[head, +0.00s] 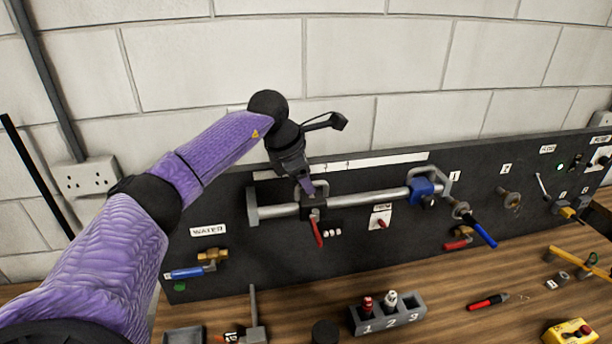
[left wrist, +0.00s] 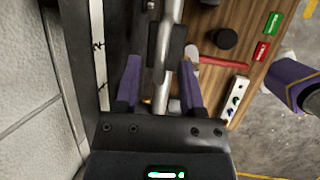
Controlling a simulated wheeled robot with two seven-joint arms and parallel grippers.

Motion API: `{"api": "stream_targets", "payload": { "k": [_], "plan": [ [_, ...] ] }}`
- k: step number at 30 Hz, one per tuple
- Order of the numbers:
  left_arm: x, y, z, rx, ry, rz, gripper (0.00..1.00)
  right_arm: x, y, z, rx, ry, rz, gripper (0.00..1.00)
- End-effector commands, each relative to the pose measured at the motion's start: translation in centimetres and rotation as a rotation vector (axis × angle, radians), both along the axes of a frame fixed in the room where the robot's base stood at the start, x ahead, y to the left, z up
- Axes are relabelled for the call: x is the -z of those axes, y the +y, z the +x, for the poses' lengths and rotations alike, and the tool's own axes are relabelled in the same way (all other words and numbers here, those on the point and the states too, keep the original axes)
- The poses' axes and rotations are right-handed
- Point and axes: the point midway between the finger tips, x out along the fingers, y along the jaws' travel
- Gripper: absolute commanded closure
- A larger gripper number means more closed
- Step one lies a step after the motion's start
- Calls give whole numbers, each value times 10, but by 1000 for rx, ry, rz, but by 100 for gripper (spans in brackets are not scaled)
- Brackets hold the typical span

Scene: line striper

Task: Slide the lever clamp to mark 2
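The lever clamp is a black block (head: 313,209) on a silver rail (head: 365,201), toward its left end. Its red lever (head: 318,232) hangs down. A white strip with marks (head: 380,161) runs above the rail; the marks are too small to read here. My left gripper (head: 309,191) is at the clamp from above. In the left wrist view, its purple fingers (left wrist: 160,68) are apart, with the rail running between them. The dark clamp block (left wrist: 172,45) lies at or just beyond the fingertips; contact cannot be told. The red lever (left wrist: 222,65) points right. The marked strip (left wrist: 98,45) lies left.
A blue block (head: 421,190) sits at the rail's right end. A blue-handled valve (head: 190,272) is lower left. The wooden bench (head: 290,300) holds a grey numbered holder (head: 388,318) and a red-handled tool (head: 488,301). Part of my other arm shows in the left wrist view.

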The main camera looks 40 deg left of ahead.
Motion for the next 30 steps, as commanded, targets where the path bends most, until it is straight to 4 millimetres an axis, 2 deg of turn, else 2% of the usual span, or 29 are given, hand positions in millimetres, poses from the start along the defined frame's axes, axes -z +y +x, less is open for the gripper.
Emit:
{"api": "stream_targets", "payload": {
  "k": [8,11,18,21,30],
  "plan": [
    [-1,0,-1,1,1,0,48,0,0,0,0,0,0,41],
    [-13,1,-6,1,-2,0,48,4,0,0,0,0,0,41],
    [-68,8,-30,-1,-3,1,48,10,0,0,-1,0,0,41],
    [-83,9,-37,0,-1,-1,48,10,0,0,-1,0,0,41],
    [-89,9,-40,0,3,0,48,10,0,0,-1,0,0,41]
  ]
}}
